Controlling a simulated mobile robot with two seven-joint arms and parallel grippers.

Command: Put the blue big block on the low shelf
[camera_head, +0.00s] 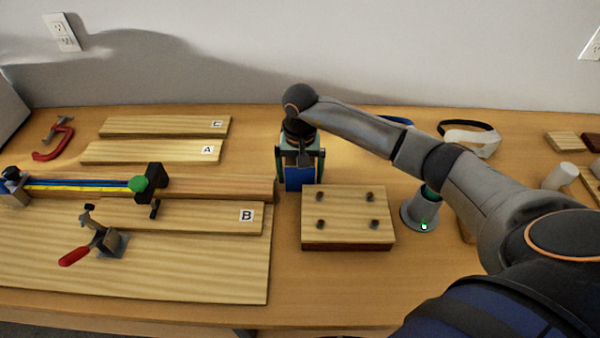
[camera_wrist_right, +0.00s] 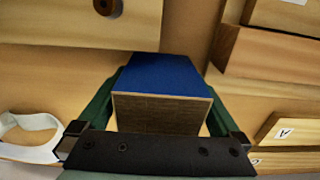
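The blue big block (camera_head: 300,178) is behind the wooden board with pegs, partly hidden by my right gripper. In the right wrist view the block (camera_wrist_right: 162,75) shows a blue face and a brown wood-coloured face. My right gripper (camera_head: 300,162) comes from above, with one green finger on each side of the block. In the wrist view its fingers (camera_wrist_right: 160,105) are wide apart and very close to the block's sides; I cannot tell whether they press on it. My left gripper is out of view. I see no low shelf.
The wooden board with several dark pegs (camera_head: 347,230) is just in front of the block. Labelled planks (camera_head: 165,125) and a bar clamp (camera_head: 90,186) lie left. A grey cone-shaped stand (camera_head: 420,213) and white strap (camera_head: 470,140) are right. The wall (camera_head: 300,50) is behind.

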